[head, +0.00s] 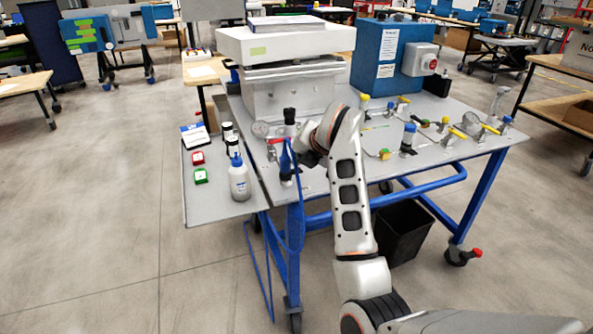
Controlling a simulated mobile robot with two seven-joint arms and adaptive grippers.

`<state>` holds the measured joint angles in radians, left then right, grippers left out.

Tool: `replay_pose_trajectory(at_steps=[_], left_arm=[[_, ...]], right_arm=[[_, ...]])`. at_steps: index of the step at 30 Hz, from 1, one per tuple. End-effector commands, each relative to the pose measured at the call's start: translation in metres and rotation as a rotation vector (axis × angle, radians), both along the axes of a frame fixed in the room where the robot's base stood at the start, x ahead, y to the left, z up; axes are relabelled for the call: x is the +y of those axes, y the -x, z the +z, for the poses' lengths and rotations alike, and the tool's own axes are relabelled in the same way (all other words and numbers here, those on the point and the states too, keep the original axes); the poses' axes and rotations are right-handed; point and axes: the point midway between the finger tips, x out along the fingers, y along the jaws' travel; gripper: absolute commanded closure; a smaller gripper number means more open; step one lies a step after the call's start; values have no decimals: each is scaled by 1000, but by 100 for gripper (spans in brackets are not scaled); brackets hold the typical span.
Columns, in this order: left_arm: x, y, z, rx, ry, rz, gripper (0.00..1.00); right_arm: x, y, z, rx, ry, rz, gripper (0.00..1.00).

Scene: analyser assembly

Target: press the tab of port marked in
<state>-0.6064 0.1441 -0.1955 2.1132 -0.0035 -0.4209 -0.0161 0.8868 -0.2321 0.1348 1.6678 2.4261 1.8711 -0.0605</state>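My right arm comes in from the lower right and bends over the front left of the grey workbench (340,168). My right gripper (290,160) is at the arm's end, beside a black cylindrical fitting and a blue hose (290,215). It is mostly hidden by my wrist and too small to tell open from shut. A round gauge (261,129) is just left of it. I cannot make out a port marked in, its label or its tab; my wrist covers part of that area. My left gripper is out of view.
Valves with yellow handles (456,132) line the bench to the right. A white analyser box (285,95) and a blue box (388,65) stand behind. A side shelf holds a bottle (239,180), red and green boxes. A black bin (402,228) stands below.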

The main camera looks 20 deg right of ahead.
Motion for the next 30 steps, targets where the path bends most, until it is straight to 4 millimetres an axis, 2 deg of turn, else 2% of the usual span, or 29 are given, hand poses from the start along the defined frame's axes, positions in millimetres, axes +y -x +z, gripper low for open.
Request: replay_pose_trajectory(at_steps=[14,30], left_arm=[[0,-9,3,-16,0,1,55],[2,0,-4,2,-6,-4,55]], right_arm=[[0,0,-7,2,-1,0,100],[0,0,-9,0,0,0,100]])
